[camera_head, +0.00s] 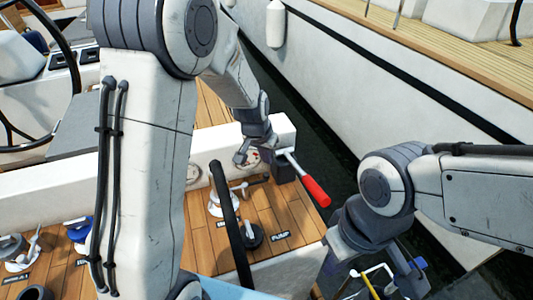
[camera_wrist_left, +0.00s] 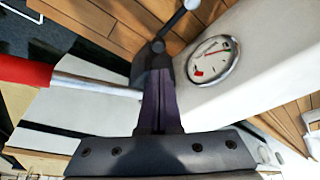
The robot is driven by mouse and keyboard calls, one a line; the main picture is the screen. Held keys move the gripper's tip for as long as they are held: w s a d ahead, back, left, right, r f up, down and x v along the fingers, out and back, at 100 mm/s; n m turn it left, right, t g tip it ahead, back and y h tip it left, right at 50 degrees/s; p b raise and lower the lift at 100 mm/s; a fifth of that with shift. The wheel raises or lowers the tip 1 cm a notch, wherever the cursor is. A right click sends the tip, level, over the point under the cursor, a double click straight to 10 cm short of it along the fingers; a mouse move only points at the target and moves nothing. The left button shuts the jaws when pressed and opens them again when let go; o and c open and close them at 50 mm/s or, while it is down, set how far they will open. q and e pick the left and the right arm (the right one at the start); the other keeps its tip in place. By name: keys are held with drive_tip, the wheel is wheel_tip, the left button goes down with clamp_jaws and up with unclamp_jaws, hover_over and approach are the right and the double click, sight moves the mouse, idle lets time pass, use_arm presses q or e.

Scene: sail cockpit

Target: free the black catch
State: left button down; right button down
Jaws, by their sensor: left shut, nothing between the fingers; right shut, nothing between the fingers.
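A black deck fitting (camera_head: 252,236) with a small lever stands on the teak deck, beside a lettered label; I take it for the black catch. A dark curved bar passes in front of part of it. My left gripper (camera_head: 246,154) is shut and empty above the white ledge, up and left of the red-handled lever. In the left wrist view its closed fingers (camera_wrist_left: 160,108) point at a dark block (camera_wrist_left: 153,66), with contact unclear. My right gripper (camera_head: 408,274) is low at the bottom right, shut and empty, its tips hard to make out.
A red-handled lever (camera_head: 314,190) sticks out from a dark block at the ledge's end. A round gauge (camera_wrist_left: 212,60) sits on the white ledge. White (camera_head: 222,203) and blue (camera_head: 80,228) fittings stand on the deck. A steering wheel is at left; another hull lies across dark water.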

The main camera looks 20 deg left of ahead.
use_arm(q)
drive_tip(key=x, duration=0.5)
drive_tip(key=shift+w+f, duration=0.1)
drive_tip(key=shift+f, duration=0.2)
drive_tip(key=shift+d+b, duration=0.2)
drive_tip(key=shift+b, duration=0.1)
